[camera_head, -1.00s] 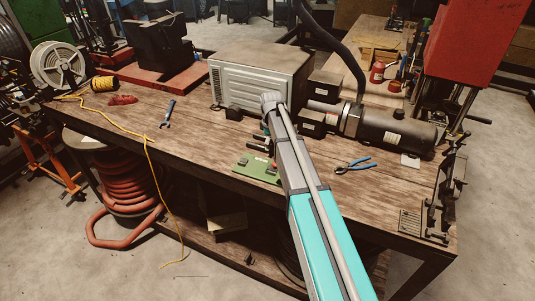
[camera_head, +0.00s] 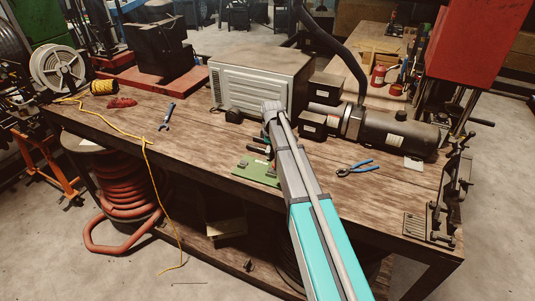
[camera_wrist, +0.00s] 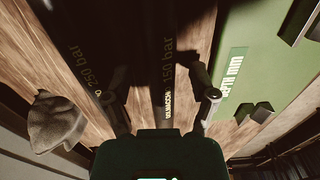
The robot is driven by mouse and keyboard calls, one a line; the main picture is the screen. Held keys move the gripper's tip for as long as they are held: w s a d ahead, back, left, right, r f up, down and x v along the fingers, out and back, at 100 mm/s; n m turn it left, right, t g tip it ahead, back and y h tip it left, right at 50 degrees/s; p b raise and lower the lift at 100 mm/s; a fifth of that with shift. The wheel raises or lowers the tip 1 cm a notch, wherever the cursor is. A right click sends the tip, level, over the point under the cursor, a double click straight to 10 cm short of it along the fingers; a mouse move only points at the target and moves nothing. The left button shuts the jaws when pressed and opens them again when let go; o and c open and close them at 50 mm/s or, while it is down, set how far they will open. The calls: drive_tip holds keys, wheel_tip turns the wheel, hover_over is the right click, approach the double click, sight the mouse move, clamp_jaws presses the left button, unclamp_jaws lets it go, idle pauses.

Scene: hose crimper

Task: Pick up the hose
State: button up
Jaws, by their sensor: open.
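In the wrist view a black hose (camera_wrist: 167,60) with yellow "bar" lettering runs between my two fingers. A second dark, lettered band, apparently another black hose (camera_wrist: 75,50), lies to its left. My gripper (camera_wrist: 163,103) is open, with one finger on either side of the middle hose; whether they touch it I cannot tell. A green plate (camera_wrist: 245,60) marked "DEPTH mm" lies to the right. In the head view the green plate (camera_head: 256,172) is on the workbench, and my arm partly hides the hoses and gripper there.
The wooden workbench (camera_head: 200,150) holds a beige machine housing (camera_head: 240,88) just behind my gripper, a dark cylindrical motor (camera_head: 400,132), blue-handled pliers (camera_head: 356,168) and a wrench (camera_head: 167,116). A grey lumpy object (camera_wrist: 55,122) is left of my gripper. The bench's left middle is mostly clear.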

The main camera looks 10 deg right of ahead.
clamp_jaws()
drive_tip(key=shift+r, duration=0.1)
idle(0.5)
wheel_tip(320, 180, up, 10)
drive_tip(key=p, duration=1)
idle(0.6)
drive_tip(key=s+a, duration=0.7)
drive_tip(key=a, duration=0.2)
drive_tip(key=shift+a+r+n+p, duration=0.15)
drive_tip(key=shift+r+n+p, duration=0.2)
drive_tip(key=shift+p, duration=0.1)
